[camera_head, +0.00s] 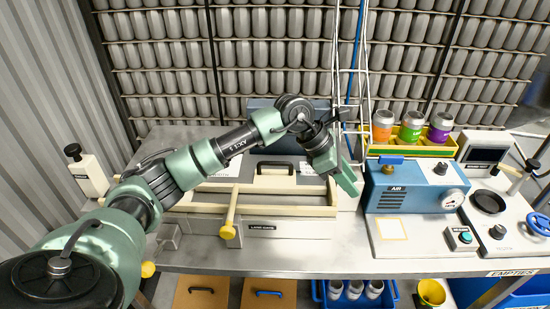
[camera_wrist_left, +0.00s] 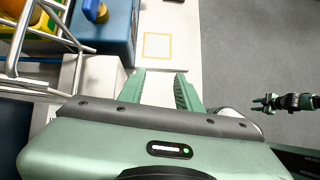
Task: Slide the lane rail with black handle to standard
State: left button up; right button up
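The lane guide (camera_head: 262,227) is a cream unit with long rails on the steel bench. The rail with the black handle (camera_head: 276,165) lies across its back part. A second rail in front carries a yellow-tipped handle (camera_head: 230,215). My left gripper (camera_head: 347,182) is to the right of the black handle, over the unit's right end, and does not touch the handle. In the left wrist view its two green fingers (camera_wrist_left: 158,88) are apart with nothing between them. My right gripper (camera_wrist_left: 264,104) shows small at the right of that view, its fingers seemingly apart.
A blue air box (camera_head: 415,190) with a gauge stands right of my left gripper. A white wire rack (camera_head: 349,90) rises just behind it. Colored cans (camera_head: 411,126) sit in a yellow tray (camera_head: 437,150). A wall of grey cans is at the back.

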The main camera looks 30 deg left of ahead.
aim_at(275, 164)
pick_arm(q)
jog(key=a+y, duration=0.1)
jog(key=a, duration=0.2)
jog(key=w+a+y, duration=0.1)
jog(key=a, duration=0.2)
jog(key=a+y, duration=0.1)
jog(key=a, duration=0.2)
jog(key=shift+w+a+r+y, duration=0.15)
jog(key=shift+r+y, duration=0.15)
jog(key=shift+r, duration=0.05)
jog(key=s+a+r+n+g+y, duration=0.1)
jog(key=a+y, duration=0.1)
jog(key=a, duration=0.4)
jog(key=s+a+r+g+y, duration=0.1)
jog(key=a+r+y, duration=0.1)
jog(key=a, duration=0.4)
jog(key=f, duration=0.2)
jog(key=w+f+p, duration=0.1)
jog(key=f, duration=0.1)
jog(key=f+p, duration=0.1)
jog(key=f, duration=0.1)
jog(key=shift+w+a, duration=0.2)
jog(key=shift+a, duration=0.2)
jog(key=shift+w+f, duration=0.15)
jog(key=shift+f, duration=0.6)
grip_shut()
